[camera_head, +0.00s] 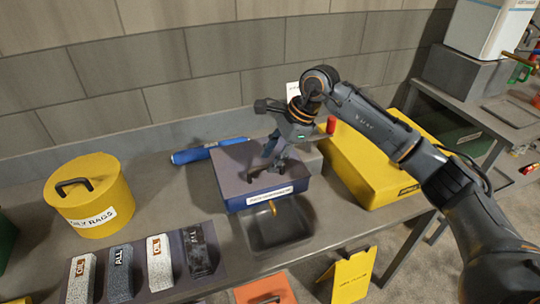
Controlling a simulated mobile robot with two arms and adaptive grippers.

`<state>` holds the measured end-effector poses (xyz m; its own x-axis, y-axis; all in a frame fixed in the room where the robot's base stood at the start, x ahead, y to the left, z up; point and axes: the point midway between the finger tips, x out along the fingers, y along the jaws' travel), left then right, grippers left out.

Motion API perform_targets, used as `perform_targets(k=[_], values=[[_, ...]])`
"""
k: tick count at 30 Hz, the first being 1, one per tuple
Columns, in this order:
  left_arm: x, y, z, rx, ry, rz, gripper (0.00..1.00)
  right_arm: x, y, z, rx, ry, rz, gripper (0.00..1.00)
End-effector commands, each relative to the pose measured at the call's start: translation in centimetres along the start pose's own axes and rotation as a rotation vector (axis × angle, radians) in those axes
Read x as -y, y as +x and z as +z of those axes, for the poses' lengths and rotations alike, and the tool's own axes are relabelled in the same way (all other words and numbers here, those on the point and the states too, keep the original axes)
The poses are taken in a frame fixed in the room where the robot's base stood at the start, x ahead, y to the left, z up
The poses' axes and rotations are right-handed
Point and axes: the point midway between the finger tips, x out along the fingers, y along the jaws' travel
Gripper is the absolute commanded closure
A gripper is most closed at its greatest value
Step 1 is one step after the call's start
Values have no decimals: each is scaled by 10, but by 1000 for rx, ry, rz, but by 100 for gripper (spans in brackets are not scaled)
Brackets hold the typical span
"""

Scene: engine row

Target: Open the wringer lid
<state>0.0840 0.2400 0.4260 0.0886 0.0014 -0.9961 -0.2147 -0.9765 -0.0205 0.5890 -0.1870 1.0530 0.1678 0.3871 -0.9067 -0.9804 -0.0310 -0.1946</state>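The wringer appears to be a blue box (262,201) with a flat dark purple-grey lid (236,165) on top and a white label on its front. The lid lies flat and looks closed. My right gripper (268,170) points down over the middle of the lid, its fingertips at or very near the surface. A small dark piece beside the fingertips may be a lid handle, partly hidden by the fingers. I cannot tell whether the fingers are closed on it. My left gripper is not in view.
A grey basin (279,232) sits in front of the box. A yellow rag can (89,196) and labelled blocks (160,262) stand left. A blue cylinder (208,150) lies behind. A yellow case (365,163) is close on the right, under my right arm.

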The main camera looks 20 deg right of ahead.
Motion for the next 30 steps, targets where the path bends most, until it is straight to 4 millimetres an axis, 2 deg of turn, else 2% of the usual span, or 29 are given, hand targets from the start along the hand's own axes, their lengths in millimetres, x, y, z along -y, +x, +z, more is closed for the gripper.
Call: perform_targets(k=[4,13,14,18,19,30], values=[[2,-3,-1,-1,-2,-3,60,0,11,0,1,0,1,64],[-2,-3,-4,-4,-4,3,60,0,13,0,0,0,0,64],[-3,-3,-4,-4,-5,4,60,0,13,0,0,0,0,68],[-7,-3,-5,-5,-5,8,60,0,13,0,0,0,0,97],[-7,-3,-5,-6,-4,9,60,0,13,0,1,0,0,100],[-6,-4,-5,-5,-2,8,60,1,12,3,1,3,6,100]])
